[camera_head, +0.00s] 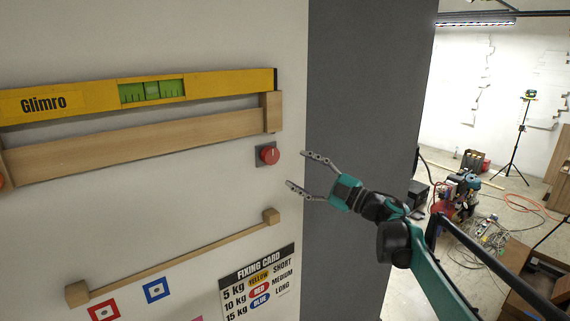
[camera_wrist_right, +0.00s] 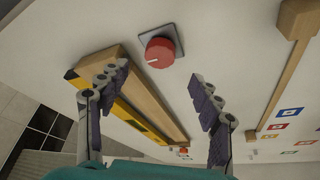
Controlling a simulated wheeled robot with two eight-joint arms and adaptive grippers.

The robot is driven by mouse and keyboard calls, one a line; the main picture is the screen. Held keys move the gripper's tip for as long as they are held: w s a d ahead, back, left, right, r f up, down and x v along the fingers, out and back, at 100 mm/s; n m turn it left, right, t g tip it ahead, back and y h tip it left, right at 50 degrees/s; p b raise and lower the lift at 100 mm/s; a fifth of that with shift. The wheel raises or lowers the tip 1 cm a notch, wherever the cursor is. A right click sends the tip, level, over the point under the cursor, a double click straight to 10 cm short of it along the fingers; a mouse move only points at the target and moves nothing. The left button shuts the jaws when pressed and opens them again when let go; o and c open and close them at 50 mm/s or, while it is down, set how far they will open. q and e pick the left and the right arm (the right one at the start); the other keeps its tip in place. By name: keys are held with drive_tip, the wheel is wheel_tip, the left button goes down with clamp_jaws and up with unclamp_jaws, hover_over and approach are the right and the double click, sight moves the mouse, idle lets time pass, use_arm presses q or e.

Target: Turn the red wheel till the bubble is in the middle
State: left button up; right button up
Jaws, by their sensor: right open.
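A yellow spirit level (camera_head: 90,98) marked Glimro rests along a wooden ledge (camera_head: 110,145) on the wall. Its green vial (camera_head: 152,91) shows a paler patch near the middle, but the exact bubble position is too small to tell. The red wheel (camera_head: 268,155) is a round knob on a grey plate, just below the ledge's right end. My right gripper (camera_head: 297,171) is open and empty, to the right of the wheel and apart from it. In the right wrist view the wheel (camera_wrist_right: 160,52) lies beyond the spread fingers (camera_wrist_right: 150,92). My left gripper is not in view.
A wooden rail (camera_head: 180,258) runs below the ledge. A fixing card (camera_head: 258,283) and coloured square markers (camera_head: 157,290) are on the wall beneath. A dark grey wall section (camera_head: 355,90) stands to the right. A cluttered floor lies beyond, with a tripod (camera_head: 520,130).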

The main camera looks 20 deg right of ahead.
drive_tip(key=shift+v, duration=1.8)
drive_tip(key=s+d+f+m+t+h+b, duration=0.1)
drive_tip(key=s+f+m+h+b, duration=0.3)
drive_tip(key=f+m+h+b, duration=0.8)
drive_tip(key=s+d+f+m+t+h+b, duration=0.1)
drive_tip(key=s+f+m+h+b, duration=0.35)
drive_tip(key=f+b, duration=0.85)
drive_tip(key=s+a+f+m+g+y+b, duration=0.1)
drive_tip(key=s+a+f+g+b, duration=0.2)
drive_tip(key=f, duration=1.1)
drive_tip(key=s+a+f+m+g+y+b, duration=0.1)
drive_tip(key=s+a+f+g+b, duration=0.2)
drive_tip(key=s+f, duration=0.7)
drive_tip(key=s+a+f+m+g+y+b, duration=0.1)
drive_tip(key=s+a+f+g+b, duration=0.3)
drive_tip(key=f, duration=1.4)
drive_tip(key=s+a, duration=0.2)
drive_tip(key=a, duration=0.1)
drive_tip(key=shift+s+g+y, duration=0.25)
drive_tip(key=shift+g+y, duration=0.1)
drive_tip(key=shift+g, duration=0.05)
